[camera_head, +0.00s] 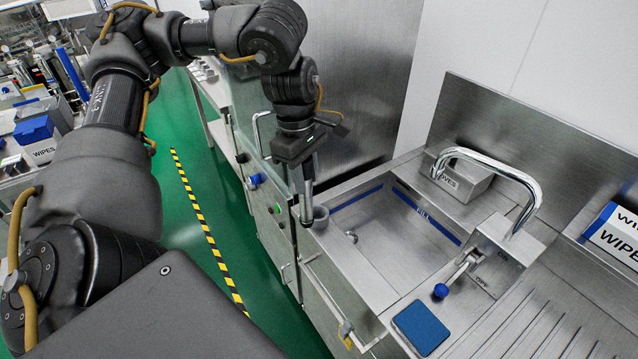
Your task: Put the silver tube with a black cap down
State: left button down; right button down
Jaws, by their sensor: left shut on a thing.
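My left gripper (303,163) points down near the sink's left edge and is shut on the silver tube (307,202). The tube hangs roughly upright below the fingers. My right gripper is not in view.
The steel sink basin (385,235) lies right of the tube, with a curved faucet (500,170) over it. A blue sponge (421,327) lies on the front counter. A gloves box (462,178) and wipes box (615,234) stand on the counter. Green floor is at left.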

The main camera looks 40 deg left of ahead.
pick_arm(q)
jog(key=w+a+f+p, duration=0.1)
jog(key=w+a+f, duration=0.4)
jog(key=w+f, duration=0.4)
notch_tip(320, 180, down, 3)
jog(key=shift+w+r, duration=0.15)
jog(key=shift+w, duration=0.2)
jog(key=shift+f, duration=0.25)
jog(key=c, duration=1.1)
grip_release()
jog(key=shift+o, duration=0.2)
